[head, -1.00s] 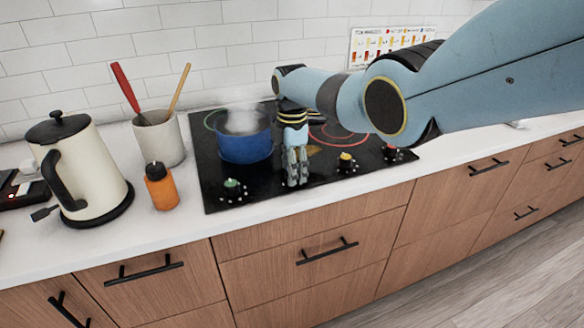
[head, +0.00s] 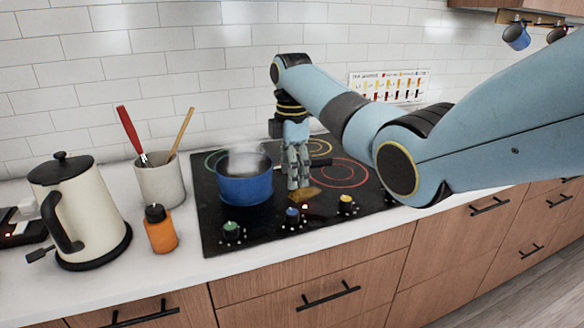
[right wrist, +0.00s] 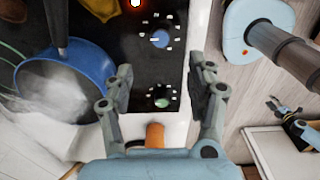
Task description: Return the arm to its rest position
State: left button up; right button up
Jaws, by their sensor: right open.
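My right arm reaches in from the right in the head view. Its gripper (head: 298,184) points down over the black cooktop (head: 222,205), right of the blue pot (head: 246,188). The right wrist view shows its two fingers (right wrist: 160,90) apart with nothing between them. The blue knob (head: 292,215) is below and in front of the fingertips, apart from them. The pot also shows in the right wrist view (right wrist: 92,62), steaming. What looks like my left gripper (right wrist: 290,115) is small at the right of that view; its jaw state is unclear. It is out of the head view.
A kettle (head: 88,205), an orange bottle (head: 160,228) and a utensil crock (head: 160,182) stand left of the cooktop. Green (head: 231,231) and yellow (head: 346,203) knobs sit along its front. A small tan piece (head: 305,194) lies by the fingertips. A red light glows nearby.

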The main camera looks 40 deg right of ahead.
jog(key=shift+r, duration=0.45)
jog(key=shift+f, duration=0.1)
